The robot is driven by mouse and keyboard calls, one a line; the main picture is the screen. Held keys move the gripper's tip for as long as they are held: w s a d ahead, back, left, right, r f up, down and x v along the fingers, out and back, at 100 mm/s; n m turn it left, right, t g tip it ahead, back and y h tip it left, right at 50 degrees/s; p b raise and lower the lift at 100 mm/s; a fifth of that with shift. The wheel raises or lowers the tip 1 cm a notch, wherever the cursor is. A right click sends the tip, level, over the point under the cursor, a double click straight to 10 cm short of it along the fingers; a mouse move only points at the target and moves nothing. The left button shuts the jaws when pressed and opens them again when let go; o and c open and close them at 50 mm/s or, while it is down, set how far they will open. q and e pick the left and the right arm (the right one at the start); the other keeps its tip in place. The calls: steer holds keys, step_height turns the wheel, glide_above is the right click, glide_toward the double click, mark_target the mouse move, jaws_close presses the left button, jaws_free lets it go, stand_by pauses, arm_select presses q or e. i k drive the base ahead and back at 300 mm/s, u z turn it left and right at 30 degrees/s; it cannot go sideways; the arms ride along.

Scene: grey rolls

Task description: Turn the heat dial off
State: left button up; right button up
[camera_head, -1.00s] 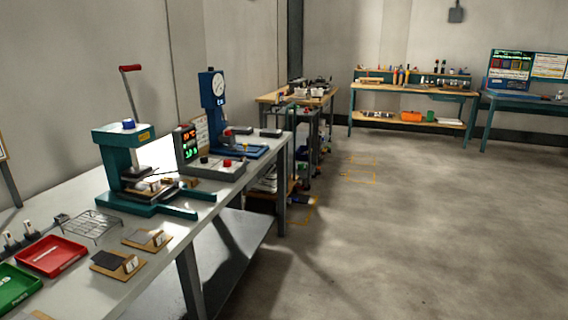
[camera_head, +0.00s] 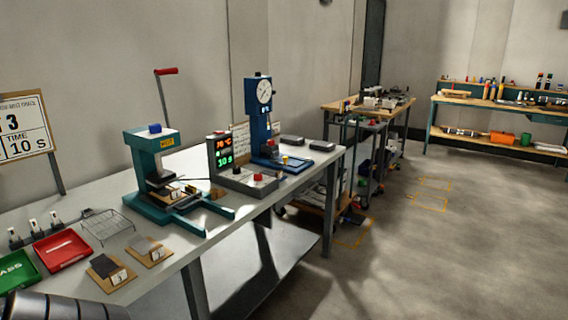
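The teal press (camera_head: 148,180) stands on the long grey bench, with a raised lever ending in a red handle. A blue knob (camera_head: 154,128) sits on top of its head, above a small yellow label; it may be the heat dial, but its setting is too small to tell. Beside the press is a grey control box (camera_head: 246,182) with red buttons and a display (camera_head: 223,151) showing a red line and a green line. A dark ribbed part of my own arm shows at the bottom left. Neither gripper is in view.
The bench (camera_head: 150,276) carries a green tray (camera_head: 17,272), a red tray (camera_head: 62,249), a wire rack (camera_head: 106,226) and two small wooden stands. A blue gauge press (camera_head: 262,124) stands farther back. A sign (camera_head: 24,128) is at left. Floor at right is clear.

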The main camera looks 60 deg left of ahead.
mark_target(257, 176)
steer(key=u, duration=0.5)
steer(key=i, duration=2)
steer(key=u, duration=1.1)
